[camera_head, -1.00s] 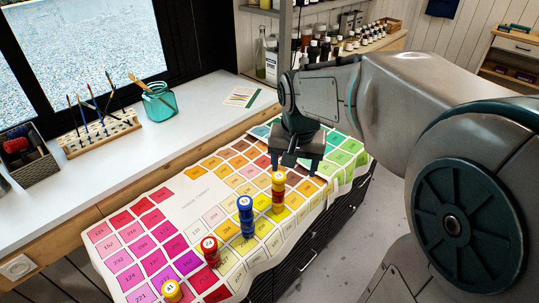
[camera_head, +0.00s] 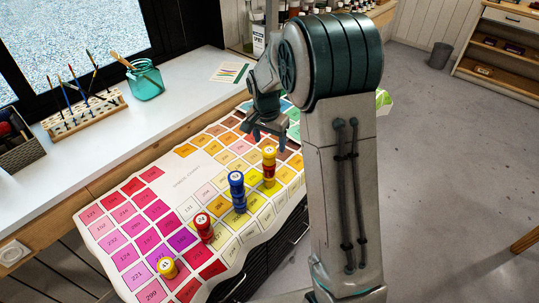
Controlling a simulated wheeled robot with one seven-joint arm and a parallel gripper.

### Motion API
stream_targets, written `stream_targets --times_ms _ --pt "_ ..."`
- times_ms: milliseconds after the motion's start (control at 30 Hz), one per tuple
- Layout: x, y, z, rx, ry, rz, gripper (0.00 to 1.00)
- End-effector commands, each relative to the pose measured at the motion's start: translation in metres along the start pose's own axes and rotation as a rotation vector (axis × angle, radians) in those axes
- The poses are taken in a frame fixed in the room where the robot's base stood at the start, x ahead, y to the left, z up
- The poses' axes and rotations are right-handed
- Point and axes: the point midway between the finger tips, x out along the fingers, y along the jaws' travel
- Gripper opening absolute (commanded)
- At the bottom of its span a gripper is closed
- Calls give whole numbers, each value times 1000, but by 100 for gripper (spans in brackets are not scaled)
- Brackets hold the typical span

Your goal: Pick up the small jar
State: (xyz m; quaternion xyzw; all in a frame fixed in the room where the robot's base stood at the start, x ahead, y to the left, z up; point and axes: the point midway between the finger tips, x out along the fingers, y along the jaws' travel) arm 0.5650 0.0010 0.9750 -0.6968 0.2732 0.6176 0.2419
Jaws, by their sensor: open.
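Several small jars with numbered lids stand in a row on the colour chart (camera_head: 195,160). A single yellow jar (camera_head: 167,267) is nearest. Beyond it are a red stack (camera_head: 204,230), a taller blue stack (camera_head: 238,194) and a yellow-and-red stack (camera_head: 269,172). Which one the task means by the small jar, I cannot tell. My gripper (camera_head: 269,142) is open and points down, empty, by the top of the yellow-and-red stack in the picture. The gap between them is hard to judge.
A white windowsill (camera_head: 190,100) runs behind the chart, with a brush rack (camera_head: 85,116), a teal glass jar (camera_head: 145,80) and a card (camera_head: 231,72). Paint bottles stand at the back. My arm hides the chart's far right. Open floor (camera_head: 440,170) lies to the right.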

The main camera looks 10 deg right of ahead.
Motion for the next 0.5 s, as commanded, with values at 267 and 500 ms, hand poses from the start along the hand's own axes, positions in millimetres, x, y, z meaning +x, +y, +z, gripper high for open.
stream_targets --times_ms 267,500 --pt "21 0 1 -2 -2 2 67" --pt "53 -3 3 -1 -2 2 67"
